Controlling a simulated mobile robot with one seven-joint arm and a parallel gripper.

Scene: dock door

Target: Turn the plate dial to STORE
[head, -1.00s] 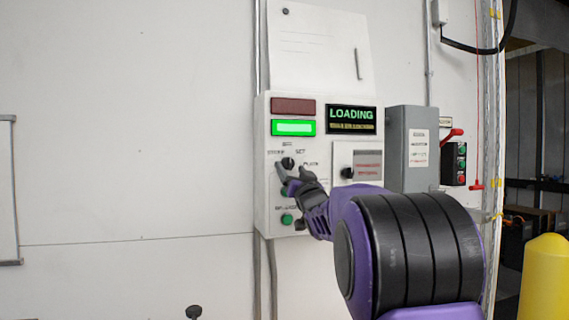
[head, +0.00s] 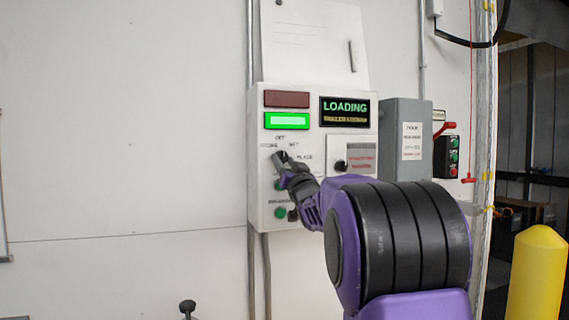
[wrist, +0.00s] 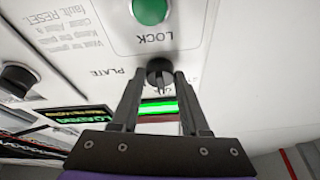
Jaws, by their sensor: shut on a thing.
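The plate dial (head: 281,157) is a small black knob on the white control panel (head: 310,213), below the lit green lamp. The labels STORE, OFF, SET and PLACE stand around it. My gripper (head: 284,165) reaches in from the lower right and partly covers it. In the wrist view, turned upside down, the dial (wrist: 159,72) sits between the two fingertips of my gripper (wrist: 160,76), which is shut on it. The word PLATE is printed beside it. I cannot tell which label the dial points to.
The panel has a lit green lamp (head: 293,121), a dark red lamp (head: 286,99) and a LOADING display (head: 345,108). A second black knob (head: 341,166) is to the right. A grey box (head: 405,145) and a yellow post (head: 537,275) are further right.

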